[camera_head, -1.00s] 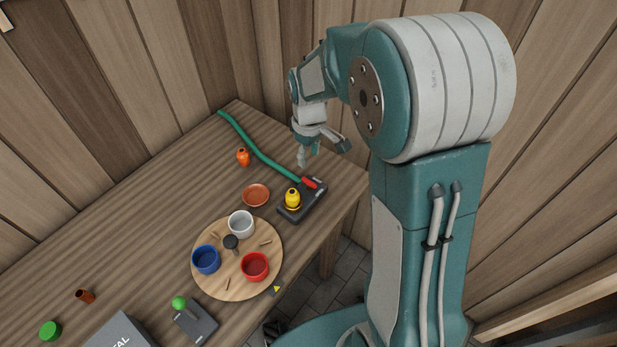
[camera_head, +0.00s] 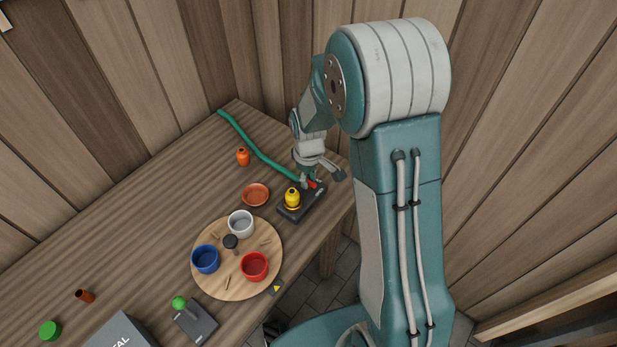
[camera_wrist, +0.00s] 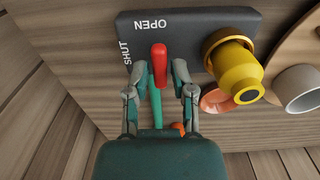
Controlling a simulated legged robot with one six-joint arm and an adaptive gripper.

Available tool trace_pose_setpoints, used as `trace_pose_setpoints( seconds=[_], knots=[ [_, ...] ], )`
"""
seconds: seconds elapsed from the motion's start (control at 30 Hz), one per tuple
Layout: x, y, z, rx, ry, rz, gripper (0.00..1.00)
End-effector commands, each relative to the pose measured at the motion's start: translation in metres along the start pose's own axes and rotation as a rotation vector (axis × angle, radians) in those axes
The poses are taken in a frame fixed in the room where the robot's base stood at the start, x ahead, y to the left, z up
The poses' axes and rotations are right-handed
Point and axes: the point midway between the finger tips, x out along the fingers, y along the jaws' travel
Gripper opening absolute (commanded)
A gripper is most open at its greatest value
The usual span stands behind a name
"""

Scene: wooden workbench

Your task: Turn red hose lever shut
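The red lever (camera_wrist: 159,60) sits on a dark base plate (camera_wrist: 190,22) marked OPEN and SHUT. In the wrist view its rounded upper end is just below the word OPEN, and SHUT is to its left. The green hose (camera_wrist: 156,108) runs from the lever's lower end. My gripper (camera_wrist: 159,74) is open, with one finger on each side of the lever and a visible gap to each. In the head view my gripper (camera_head: 309,182) is down at the plate and partly hides the lever (camera_head: 315,184).
A yellow bottle-shaped part (camera_head: 292,197) stands on the same plate close by. The bench behind the hose is clear.

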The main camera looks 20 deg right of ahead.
Motion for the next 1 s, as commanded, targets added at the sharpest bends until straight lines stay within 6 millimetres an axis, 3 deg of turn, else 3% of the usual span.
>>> trace_pose_setpoints(
  seconds=[0.53, 1.0],
  knots=[
    [0.0007, 0.0, 0.0, 0.052, -0.001, -0.001, 0.0],
    [0.0012, -0.0004, 0.0004, 0.418, -0.003, -0.001, 0.0]
  ],
)
